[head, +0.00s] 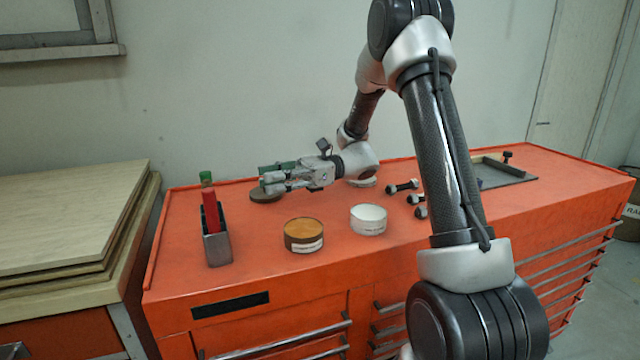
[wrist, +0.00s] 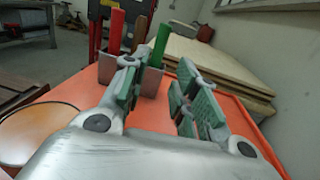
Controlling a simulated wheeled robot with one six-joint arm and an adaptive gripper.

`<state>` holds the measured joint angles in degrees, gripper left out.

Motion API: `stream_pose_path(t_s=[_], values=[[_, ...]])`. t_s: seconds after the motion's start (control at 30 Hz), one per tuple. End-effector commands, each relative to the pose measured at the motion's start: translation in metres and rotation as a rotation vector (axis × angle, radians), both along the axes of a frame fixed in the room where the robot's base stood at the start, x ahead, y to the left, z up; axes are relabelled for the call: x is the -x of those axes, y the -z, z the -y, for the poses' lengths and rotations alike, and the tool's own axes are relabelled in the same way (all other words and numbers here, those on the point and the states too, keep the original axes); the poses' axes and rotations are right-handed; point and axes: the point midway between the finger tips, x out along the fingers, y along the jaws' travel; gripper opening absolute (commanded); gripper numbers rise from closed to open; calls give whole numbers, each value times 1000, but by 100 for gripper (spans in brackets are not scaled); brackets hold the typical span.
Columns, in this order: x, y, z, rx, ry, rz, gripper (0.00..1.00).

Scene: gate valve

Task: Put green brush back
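The green brush (head: 207,178) stands upright in the grey holder (head: 217,247) at the left of the orange cabinet top. Only its green handle shows; its lower end is hidden. The red brush (head: 211,214) stands beside it in the same holder. The wrist view shows the green handle (wrist: 160,45), the red handle (wrist: 115,32) and the holder (wrist: 152,82) beyond the fingers. My gripper (head: 267,179) is to the right of and behind the holder, pointing left, apart from both brushes. Its green-padded fingers (wrist: 158,98) are spread with nothing visible between them.
A tin with orange-brown contents (head: 304,236) and a white tin (head: 368,220) stand at the middle front. A dark round lid (head: 265,197) lies below my gripper. Several bolts (head: 402,187) and a dark tray (head: 515,174) are on the right. Wooden boards (head: 70,205) are stacked left.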

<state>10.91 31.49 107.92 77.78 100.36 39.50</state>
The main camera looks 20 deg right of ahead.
Motion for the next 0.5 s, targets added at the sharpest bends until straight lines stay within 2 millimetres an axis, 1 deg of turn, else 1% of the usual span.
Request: stream_pose_path(t_s=[0.07,0.13,0.17,0.23,0.27,0.3,0.37,0.4,0.47,0.5], values=[[1,-1,0,4,-2,3,29],[8,-3,-1,28,-15,26,29],[14,-5,-1,49,-25,43,29],[34,-11,-1,124,-62,107,29],[46,-13,0,167,-84,146,29],[64,-16,2,232,-116,205,29],[92,-18,10,343,-175,313,29],[112,-18,17,420,-219,390,29],[138,-17,31,534,-284,510,29],[154,-16,42,609,-329,591,29]])
